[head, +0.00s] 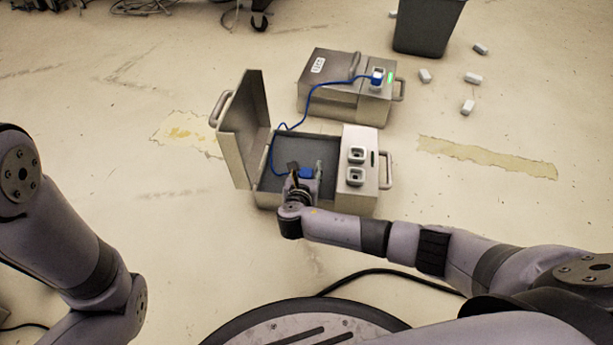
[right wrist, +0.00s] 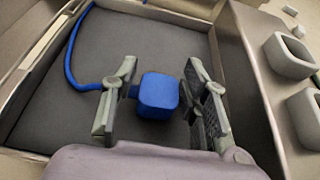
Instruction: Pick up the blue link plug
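The blue link plug (right wrist: 158,95) lies in the dark grey tray (right wrist: 150,45) of the open case. In the right wrist view it sits between the two fingers of my right gripper (right wrist: 160,102). The fingers are apart, with a gap showing on the right side of the plug. In the head view the plug (head: 306,173) is partly hidden by my right gripper (head: 305,168), which reaches down into the case (head: 360,205). A blue cable (head: 313,96) runs from the tray to the rear case (head: 345,105). My left gripper is outside the views.
The case's raised lid (head: 243,135) stands on the left. Two white-rimmed sockets (head: 356,153) are on its right panel. The rear case has another blue plug (head: 377,78) inserted beside a green light (head: 390,77). Several small white blocks and a grey bin (head: 425,28) are at the back right.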

